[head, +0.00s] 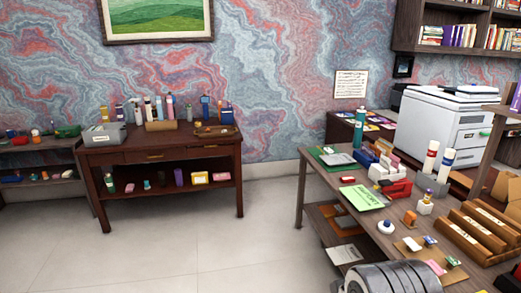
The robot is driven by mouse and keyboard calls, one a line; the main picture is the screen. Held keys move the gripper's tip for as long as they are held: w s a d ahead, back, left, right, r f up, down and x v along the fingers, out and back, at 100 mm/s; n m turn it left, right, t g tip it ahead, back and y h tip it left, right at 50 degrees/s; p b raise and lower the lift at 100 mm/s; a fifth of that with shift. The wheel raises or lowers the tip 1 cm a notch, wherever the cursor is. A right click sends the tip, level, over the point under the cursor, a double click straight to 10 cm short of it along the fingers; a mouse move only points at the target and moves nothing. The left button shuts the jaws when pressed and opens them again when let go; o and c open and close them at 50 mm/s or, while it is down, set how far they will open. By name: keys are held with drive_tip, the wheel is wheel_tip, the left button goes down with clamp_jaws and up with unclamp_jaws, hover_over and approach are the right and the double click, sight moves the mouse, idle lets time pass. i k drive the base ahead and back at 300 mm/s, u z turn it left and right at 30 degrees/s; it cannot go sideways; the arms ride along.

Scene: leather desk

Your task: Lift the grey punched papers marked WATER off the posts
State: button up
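On the right-hand desk, a small grey stack (338,158) lies on a dark green flat board (322,150) near the back left corner. It may be the grey punched papers, but any WATER marking and any posts are too small to make out. A bright green sheet (364,197) with dark lettering lies nearer, at the desk's left edge.
The right-hand desk (337,180) is crowded: a teal bottle (360,128), a red stapler-like object (397,189), white-and-red tubes (430,158) and brown trays (478,232). A white printer (440,122) stands behind. Open floor (230,240) lies left of the desk.

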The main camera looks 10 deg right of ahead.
sight(335, 158)
drive_tip(key=i, duration=3.8)
drive_tip(key=u, duration=1)
